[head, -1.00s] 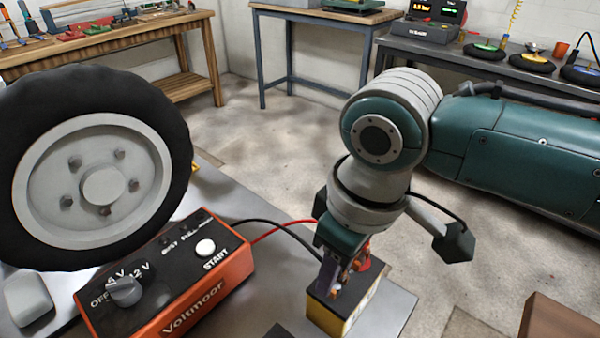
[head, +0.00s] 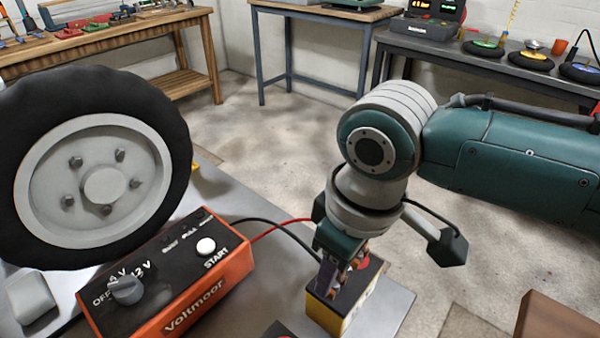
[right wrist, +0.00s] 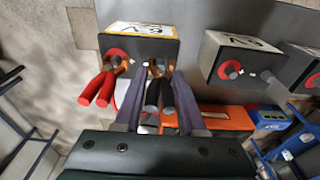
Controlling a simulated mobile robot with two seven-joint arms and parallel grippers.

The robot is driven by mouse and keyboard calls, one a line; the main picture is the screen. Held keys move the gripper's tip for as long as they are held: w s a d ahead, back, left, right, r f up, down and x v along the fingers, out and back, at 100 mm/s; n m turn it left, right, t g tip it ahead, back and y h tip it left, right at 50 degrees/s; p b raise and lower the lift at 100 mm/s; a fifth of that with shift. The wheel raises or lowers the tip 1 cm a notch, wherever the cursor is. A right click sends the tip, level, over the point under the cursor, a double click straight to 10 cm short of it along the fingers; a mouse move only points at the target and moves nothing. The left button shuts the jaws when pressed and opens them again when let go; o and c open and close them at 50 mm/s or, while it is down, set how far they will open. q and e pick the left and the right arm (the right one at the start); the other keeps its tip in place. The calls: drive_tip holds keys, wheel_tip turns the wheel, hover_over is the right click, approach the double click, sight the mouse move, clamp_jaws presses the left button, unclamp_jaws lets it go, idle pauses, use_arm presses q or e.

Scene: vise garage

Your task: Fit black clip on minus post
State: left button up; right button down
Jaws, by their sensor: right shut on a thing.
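My right gripper (head: 337,284) is shut on the black clip (right wrist: 160,95), whose handles lie between the fingers in the right wrist view. The clip's copper-coloured jaws (right wrist: 158,70) are at the minus side of the 6 V battery (right wrist: 142,40). I cannot tell whether they grip the post, which the jaws largely hide. In the head view this battery (head: 323,316) is yellow with a dark top, under my right gripper. The red clip (right wrist: 100,86) sits at the plus post, beside my finger. My left gripper is not in view.
The orange Voltmoor charger (head: 165,285) stands left of the battery, with black (head: 270,227) and red (head: 280,229) cables running toward it. A wheel (head: 95,170) stands behind the charger. Another battery (right wrist: 240,60) is beside the first. A brown box (head: 560,320) is at lower right.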

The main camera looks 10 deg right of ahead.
drive_tip(key=shift+c, duration=2.1)
unclamp_jaws()
drive_tip(key=o, duration=0.4)
wheel_tip(320, 180, up, 8)
drive_tip(key=p, duration=0.9)
